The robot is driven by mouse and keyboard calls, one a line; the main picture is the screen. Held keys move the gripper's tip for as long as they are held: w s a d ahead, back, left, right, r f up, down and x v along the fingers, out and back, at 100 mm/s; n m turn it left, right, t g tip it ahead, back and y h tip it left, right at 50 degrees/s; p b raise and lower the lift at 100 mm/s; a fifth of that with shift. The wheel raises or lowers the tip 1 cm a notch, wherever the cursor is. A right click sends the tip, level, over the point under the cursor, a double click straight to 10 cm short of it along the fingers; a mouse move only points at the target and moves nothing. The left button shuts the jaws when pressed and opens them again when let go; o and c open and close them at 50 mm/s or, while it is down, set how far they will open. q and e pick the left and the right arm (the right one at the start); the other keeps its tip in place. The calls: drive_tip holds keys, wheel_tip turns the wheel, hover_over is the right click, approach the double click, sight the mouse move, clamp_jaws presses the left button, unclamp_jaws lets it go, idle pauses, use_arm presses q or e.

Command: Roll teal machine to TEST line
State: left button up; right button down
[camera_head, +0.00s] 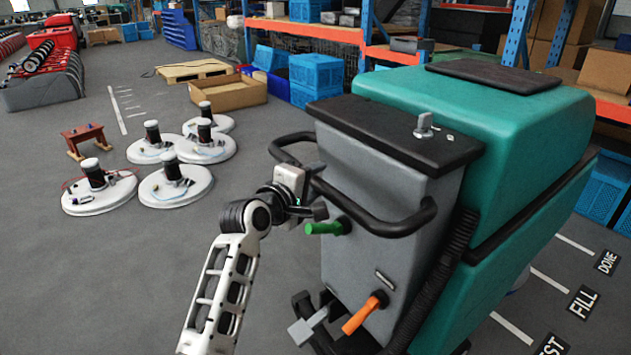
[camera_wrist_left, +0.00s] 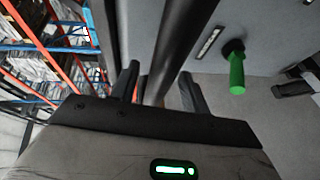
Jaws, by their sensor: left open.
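The teal machine (camera_head: 535,110) stands at the right, with a grey panel, a black top and a black looped handlebar (camera_head: 375,220). The panel bears a green lever (camera_head: 325,228) and an orange lever (camera_head: 363,315). My left gripper (camera_head: 314,198) is at the left side of the handlebar. In the left wrist view, the open left gripper (camera_wrist_left: 160,88) has the black bar (camera_wrist_left: 180,45) between its fingers; contact cannot be told. The green lever (camera_wrist_left: 237,72) hangs to the right there. A floor label ending in "ST" (camera_head: 552,346) is cut off at the bottom edge. My right gripper is not in view.
Floor labels FILL (camera_head: 584,302) and DONE (camera_head: 607,262) lie beside white lines right of the machine. Several white round discs (camera_head: 176,186) and a small brown stool (camera_head: 86,140) stand left. Racks and blue crates (camera_head: 315,72) are behind. Floor at the lower left is clear.

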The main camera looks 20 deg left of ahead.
use_arm(q)
drive_tip(key=shift+w+d+f, duration=0.1)
drive_tip(key=shift+w, duration=0.3)
drive_tip(key=shift+c, duration=0.4)
clamp_jaws()
